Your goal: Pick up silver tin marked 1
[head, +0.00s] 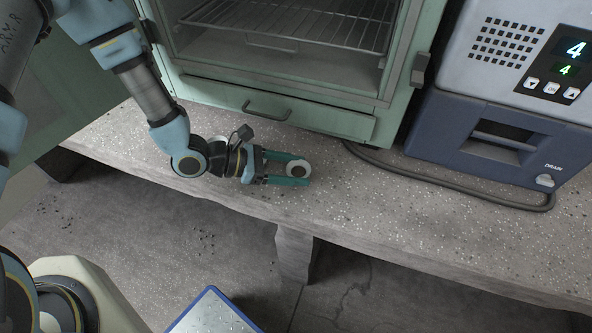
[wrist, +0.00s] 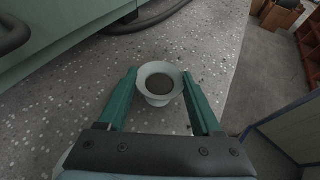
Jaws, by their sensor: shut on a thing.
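My gripper (head: 288,169) is low over the concrete bench, its two green fingers on either side of a small pale, round vessel (head: 298,169). In the wrist view, this vessel (wrist: 146,84) has a wide pale rim, a narrower body and a dark grey round middle. My gripper (wrist: 160,82) is shut on it near the fingertips. It looks upright, at or close to the bench top; I cannot tell whether it touches. No silver colour or number 1 can be made out on it, and no other tin shows.
A green cabinet (head: 268,95) with a wire rack stands behind. A blue and grey machine (head: 490,140) with lit 4s stands right, a dark hose (head: 440,180) before it. The bench's front edge (head: 350,240) is close. A blue-edged plate (head: 212,315) lies lower down.

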